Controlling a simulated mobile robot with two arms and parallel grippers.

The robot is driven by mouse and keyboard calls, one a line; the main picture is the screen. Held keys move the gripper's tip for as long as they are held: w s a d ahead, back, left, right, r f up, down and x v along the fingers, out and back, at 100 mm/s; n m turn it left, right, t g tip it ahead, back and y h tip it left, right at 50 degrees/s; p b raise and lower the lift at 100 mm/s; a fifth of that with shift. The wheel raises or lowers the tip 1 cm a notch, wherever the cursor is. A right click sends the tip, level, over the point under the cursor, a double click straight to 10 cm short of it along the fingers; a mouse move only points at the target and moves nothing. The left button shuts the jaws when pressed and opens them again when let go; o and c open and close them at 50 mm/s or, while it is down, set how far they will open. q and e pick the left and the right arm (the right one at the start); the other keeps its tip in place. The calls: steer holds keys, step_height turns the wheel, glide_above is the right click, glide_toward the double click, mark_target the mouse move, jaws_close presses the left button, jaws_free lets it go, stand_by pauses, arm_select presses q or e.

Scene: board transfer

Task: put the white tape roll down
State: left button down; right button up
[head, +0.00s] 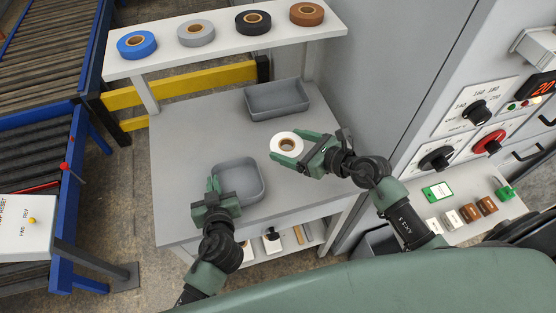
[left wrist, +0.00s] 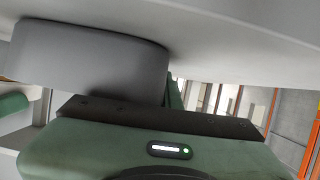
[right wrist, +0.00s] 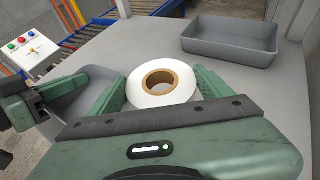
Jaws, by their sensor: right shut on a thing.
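The white tape roll (head: 286,145), with a brown core, is held between the fingers of my right gripper (head: 299,150). In the right wrist view the roll (right wrist: 162,86) sits flat side up between both green fingers, over the grey table. I cannot tell its exact height above the top.
A second grey tray (head: 277,111) stands at the back of the table (head: 180,150). A shelf above holds blue (head: 126,48), grey (head: 186,36), black (head: 243,27) and brown (head: 298,16) rolls. A control cabinet (head: 440,110) stands right.

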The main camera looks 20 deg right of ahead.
steer(key=shift+f, duration=3.05)
steer(key=shift+f, duration=0.1)
steer(key=o, duration=1.4)
